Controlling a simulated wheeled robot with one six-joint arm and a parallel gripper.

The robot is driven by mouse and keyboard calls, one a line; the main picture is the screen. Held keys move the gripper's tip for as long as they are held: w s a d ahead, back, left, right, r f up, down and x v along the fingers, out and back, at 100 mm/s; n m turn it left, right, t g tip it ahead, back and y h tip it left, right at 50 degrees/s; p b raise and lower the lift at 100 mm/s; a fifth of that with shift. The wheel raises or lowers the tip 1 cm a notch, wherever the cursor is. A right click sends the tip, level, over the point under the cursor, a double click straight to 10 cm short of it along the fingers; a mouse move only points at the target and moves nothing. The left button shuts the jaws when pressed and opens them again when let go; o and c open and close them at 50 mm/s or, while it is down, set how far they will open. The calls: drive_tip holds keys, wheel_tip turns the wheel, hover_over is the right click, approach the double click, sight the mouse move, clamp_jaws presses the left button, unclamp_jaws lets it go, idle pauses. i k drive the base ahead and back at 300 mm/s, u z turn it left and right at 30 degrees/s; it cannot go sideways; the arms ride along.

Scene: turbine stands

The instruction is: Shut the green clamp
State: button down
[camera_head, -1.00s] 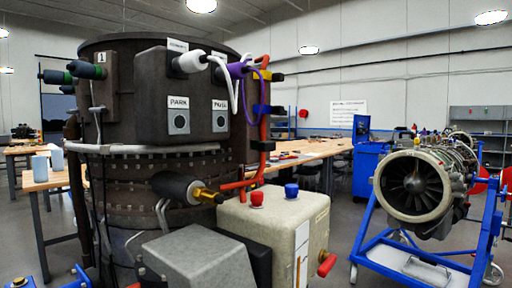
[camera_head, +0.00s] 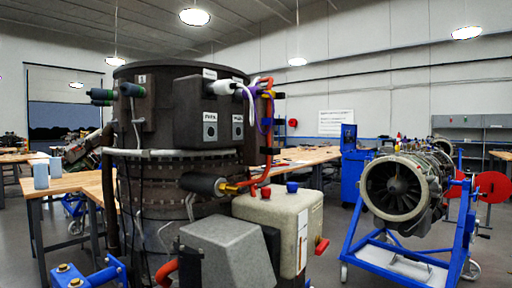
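I cannot make out a green clamp for certain. Dark green cylindrical fittings (camera_head: 102,96) stick out to the left from the upper side of the big dark brown turbine casing (camera_head: 165,175); whether one is a clamp, or open or shut, I cannot tell. The casing stands upright in the middle of the head view, with grey panel boxes (camera_head: 208,110) on its upper front. My gripper is not in view.
A grey block (camera_head: 215,245) and a cream box (camera_head: 290,212) with red and blue knobs stand before the casing. A blue frame (camera_head: 95,275) is lower left. Wooden tables (camera_head: 75,182) stand left. An engine on a blue stand (camera_head: 400,190) is right, with open floor before it.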

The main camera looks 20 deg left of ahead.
sight(268, 150)
drive_tip(key=u, duration=2.1)
drive_tip(key=k, duration=0.65)
drive_tip(key=z, duration=0.9)
drive_tip(key=i, duration=1)
